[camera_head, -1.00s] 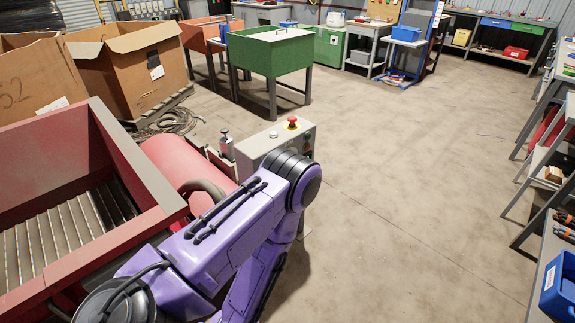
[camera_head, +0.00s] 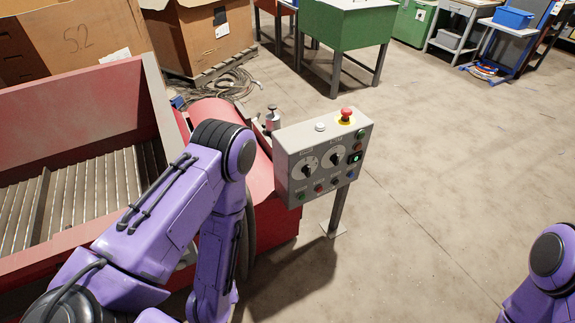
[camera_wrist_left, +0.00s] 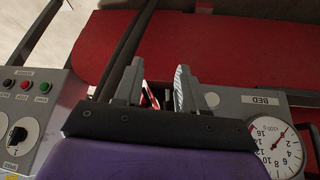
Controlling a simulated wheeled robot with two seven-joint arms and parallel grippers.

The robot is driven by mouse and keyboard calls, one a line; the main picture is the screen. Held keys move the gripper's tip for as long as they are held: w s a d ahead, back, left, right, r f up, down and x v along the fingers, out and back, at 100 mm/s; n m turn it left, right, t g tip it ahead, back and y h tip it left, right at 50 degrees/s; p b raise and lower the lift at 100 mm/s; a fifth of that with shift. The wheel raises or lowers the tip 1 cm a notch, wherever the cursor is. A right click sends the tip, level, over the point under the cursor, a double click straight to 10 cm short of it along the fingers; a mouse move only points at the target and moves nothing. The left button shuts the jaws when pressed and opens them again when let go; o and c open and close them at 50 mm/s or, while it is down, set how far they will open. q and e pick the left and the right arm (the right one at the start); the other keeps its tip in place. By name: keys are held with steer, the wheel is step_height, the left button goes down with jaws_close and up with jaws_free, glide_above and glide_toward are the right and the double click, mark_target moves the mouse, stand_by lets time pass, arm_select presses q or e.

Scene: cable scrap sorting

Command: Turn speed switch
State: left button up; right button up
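The grey control box (camera_head: 322,157) stands on a post right of my left arm in the head view. Its face has a left dial switch (camera_head: 305,168), a right dial switch (camera_head: 334,157) and several small buttons; their lettering is too small to read. In the left wrist view, a grey panel at the left edge carries a round dial with a black knob (camera_wrist_left: 18,135), its label upside down and partly cut off. My left gripper (camera_wrist_left: 155,80) is open there, with nothing visibly held, between that dial and a gauge. The head view shows neither gripper.
A red emergency button (camera_head: 346,114) tops the box. The red machine (camera_head: 110,245) with a slatted bed fills the left. A round gauge (camera_wrist_left: 275,146) under a "BED" label is at right in the wrist view. My right arm (camera_head: 550,270) shows at lower right. Floor behind the box is open.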

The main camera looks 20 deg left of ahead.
arm_select(q)
steer(key=w+d+f+n+t+b, duration=0.3)
steer(key=w+n, duration=0.1)
steer(key=w, duration=0.6)
steer(key=n+t+y+b, duration=0.4)
steer(key=n+y+b, duration=0.75)
steer(key=n, duration=2.25)
glide_toward(310, 171)
steer(key=shift+n+g+h, duration=0.25)
steer(key=shift+n+g, duration=0.05)
steer(key=x, duration=0.5)
steer(key=r+x, duration=0.1)
steer(key=x, duration=0.1)
steer(key=shift+w+a, duration=0.1)
steer(key=shift+a, duration=0.2)
steer(key=shift+w+a, duration=0.35)
steer(key=shift+a, duration=0.1)
jaws_close()
arm_select(e)
step_height(310, 171, down, 16)
